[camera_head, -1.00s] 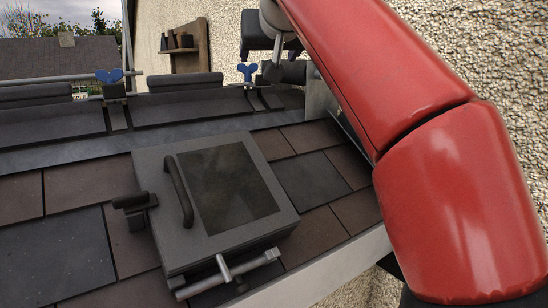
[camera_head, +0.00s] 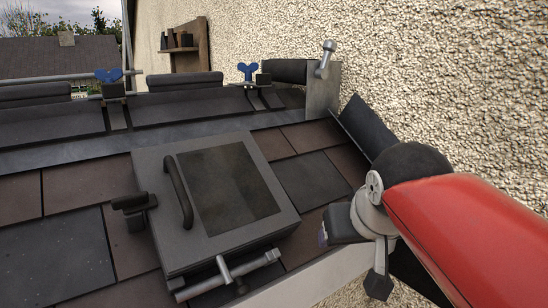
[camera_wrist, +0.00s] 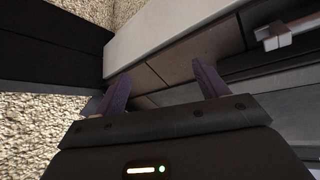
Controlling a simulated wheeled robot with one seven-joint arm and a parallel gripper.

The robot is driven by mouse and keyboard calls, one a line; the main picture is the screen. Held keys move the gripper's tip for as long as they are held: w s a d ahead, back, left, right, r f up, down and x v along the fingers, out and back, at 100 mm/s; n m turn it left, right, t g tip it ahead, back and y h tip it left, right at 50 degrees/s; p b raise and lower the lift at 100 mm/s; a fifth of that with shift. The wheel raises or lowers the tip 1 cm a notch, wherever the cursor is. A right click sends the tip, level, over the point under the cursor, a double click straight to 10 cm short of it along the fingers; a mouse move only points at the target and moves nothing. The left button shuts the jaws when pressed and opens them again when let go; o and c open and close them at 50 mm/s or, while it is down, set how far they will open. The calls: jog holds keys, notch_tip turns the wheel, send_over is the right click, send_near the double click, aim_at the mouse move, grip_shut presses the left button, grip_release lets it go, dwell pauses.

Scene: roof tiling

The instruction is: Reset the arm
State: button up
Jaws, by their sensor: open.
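My gripper (camera_head: 330,232) is at the right in the head view, beside the right edge of the roof and to the right of the roof hatch (camera_head: 150,250). The red arm reaches in from the lower right. In the wrist view, the two purple fingers of my gripper (camera_wrist: 163,82) stand wide apart with nothing between them. In the head view, most of the fingers are hidden behind the gripper body. The hatch is a grey framed square with a dark pane and a curved handle (camera_head: 179,192), and it lies closed.
Brown and dark tiles (camera_head: 60,245) surround the hatch. A metal latch bar (camera_head: 230,275) lies along its front edge. Blue wing clamps (camera_head: 108,76) stand at the ridge. A grey bracket (camera_head: 322,90) with a lever is at the ridge's right end. A pebbled wall (camera_head: 450,80) rises behind.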

jog(key=s+d+f+g, duration=0.1)
jog(key=s+f, duration=0.4)
jog(key=f, duration=0.2)
jog(key=s+d+f+m+g, duration=0.1)
jog(key=s+d+f, duration=0.1)
jog(key=s+f, duration=0.3)
notch_tip(320, 180, down, 3)
jog(key=shift+s+f, duration=0.1)
jog(key=shift+s, duration=0.3)
